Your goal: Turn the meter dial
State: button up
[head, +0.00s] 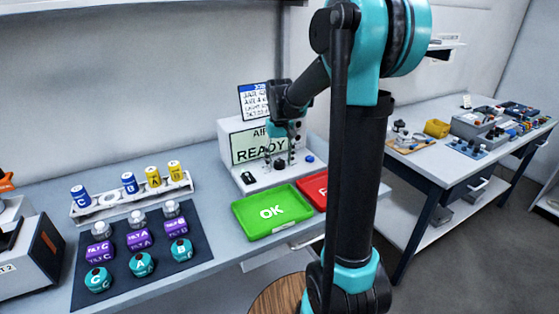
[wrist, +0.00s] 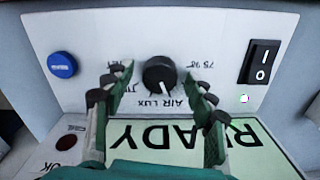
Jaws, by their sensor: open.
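The meter (head: 237,127) is a pale box with a green READY screen (head: 250,147), at the back of the bench in the head view. In the wrist view its panel is upside down, and the black round meter dial (wrist: 159,74) shows with printed labels around it, including AIR and LUX. My gripper (head: 281,160) is in front of the meter. In the wrist view my gripper (wrist: 161,82) is open, with one green and dark finger on each side of the dial. Gaps show between fingers and dial, so neither appears to touch it. My gripper partly hides the screen.
A black rocker switch (wrist: 263,61) and a blue button (wrist: 62,65) flank the dial. A green OK tray (head: 271,231) and a red tray (head: 314,191) lie before the meter. A dark mat (head: 199,249) with several sensors and a rack (head: 113,206) stand left.

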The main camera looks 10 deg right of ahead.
jog(key=c, duration=1.2)
jog(key=shift+o, duration=0.2)
jog(key=n, duration=0.4)
jog(key=shift+n, duration=1.8)
jog(key=o, duration=1.2)
jog(key=shift+c, duration=0.2)
